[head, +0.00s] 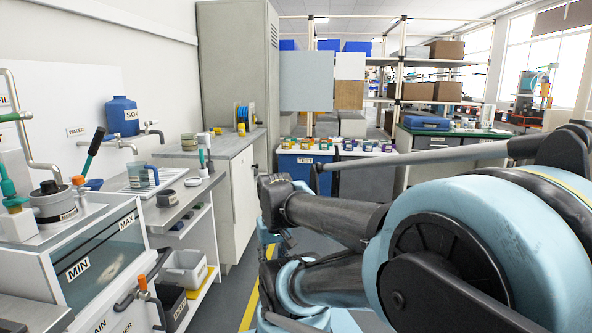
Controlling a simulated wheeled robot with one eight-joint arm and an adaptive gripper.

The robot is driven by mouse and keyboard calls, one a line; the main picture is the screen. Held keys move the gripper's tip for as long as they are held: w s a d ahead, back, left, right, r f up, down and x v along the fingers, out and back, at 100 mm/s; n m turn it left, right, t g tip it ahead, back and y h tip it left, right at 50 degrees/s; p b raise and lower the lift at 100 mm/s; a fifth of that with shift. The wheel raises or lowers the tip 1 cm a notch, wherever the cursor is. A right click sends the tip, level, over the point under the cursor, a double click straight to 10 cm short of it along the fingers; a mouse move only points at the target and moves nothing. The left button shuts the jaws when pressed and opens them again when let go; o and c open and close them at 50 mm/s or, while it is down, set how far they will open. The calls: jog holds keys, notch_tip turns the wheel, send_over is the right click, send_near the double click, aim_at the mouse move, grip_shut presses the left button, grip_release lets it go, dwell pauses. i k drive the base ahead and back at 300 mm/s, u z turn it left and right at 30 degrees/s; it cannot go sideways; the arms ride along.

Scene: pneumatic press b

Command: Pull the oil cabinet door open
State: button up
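A low grey-white cabinet (244,193) with a grey worktop (215,144) stands left of centre. Its right-hand face looks closed, with a small dark detail near the top edge. I see no label on it, so I cannot tell for sure that it is the oil cabinet. My arm comes in from the right, and its dark far end (277,203) appears just right of this face in the picture. I cannot make out the fingers of my gripper or whether it touches anything. My arm hides part of the floor and whatever lies behind it.
A tall grey cabinet (232,72) stands behind the low one. A blue bin (305,171) marked TEST is behind my arm. A strip of floor (232,290) is clear.

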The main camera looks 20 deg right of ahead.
aim_at(242, 165)
jog(key=z, duration=1.25)
jog(key=i, duration=2.35)
jog(key=u, duration=1.6)
